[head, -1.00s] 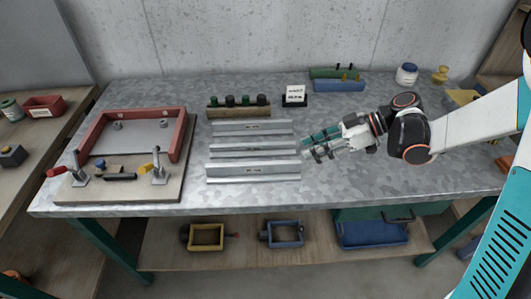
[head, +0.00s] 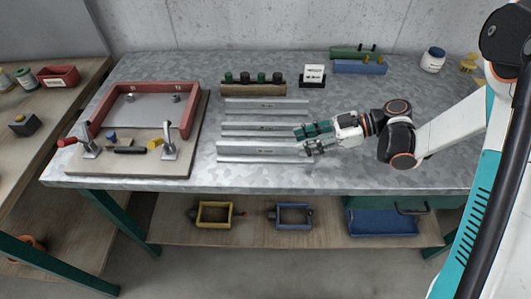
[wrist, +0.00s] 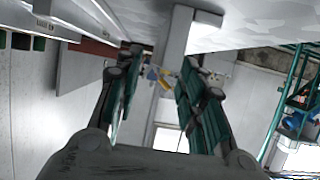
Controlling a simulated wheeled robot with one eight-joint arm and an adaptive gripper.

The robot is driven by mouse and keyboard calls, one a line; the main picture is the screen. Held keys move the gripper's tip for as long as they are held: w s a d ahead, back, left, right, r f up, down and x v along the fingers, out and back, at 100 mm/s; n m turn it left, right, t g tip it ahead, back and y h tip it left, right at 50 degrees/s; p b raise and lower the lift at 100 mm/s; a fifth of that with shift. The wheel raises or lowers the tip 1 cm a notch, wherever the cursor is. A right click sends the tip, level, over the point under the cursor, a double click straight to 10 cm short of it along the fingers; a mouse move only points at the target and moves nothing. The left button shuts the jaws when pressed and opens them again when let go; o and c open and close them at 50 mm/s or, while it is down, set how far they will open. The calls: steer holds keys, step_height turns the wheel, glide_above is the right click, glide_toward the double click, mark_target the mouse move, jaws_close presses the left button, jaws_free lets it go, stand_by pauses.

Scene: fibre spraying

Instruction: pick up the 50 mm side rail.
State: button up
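Three grey metal rails lie parallel on the bench: a back rail (head: 266,105), a middle rail (head: 258,129) and a front rail (head: 258,151), the front one looking widest. Their labels are too small to read, so I cannot tell which is the 50 mm one. My gripper (head: 304,141) is at the right ends of the middle and front rails, its green-padded fingers apart. In the wrist view, a grey bar-like surface (wrist: 174,45) shows between the spread fingers (wrist: 158,76). Contact with a rail cannot be told.
A red-framed mould (head: 150,110) with clamps stands on a board at the left. Behind the rails are a brown rack (head: 252,89) of dark-capped jars, a small sign (head: 313,75) and blue and green blocks (head: 360,68). The bench right of my gripper is mostly clear.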

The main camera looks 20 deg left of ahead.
mark_target(287, 144)
steer(key=shift+r+b+x, duration=0.2)
steer(key=shift+b+x, duration=0.95)
steer(key=shift+x, duration=1.55)
steer(key=shift+s, duration=0.1)
steer(key=shift+c, duration=0.3)
jaws_close()
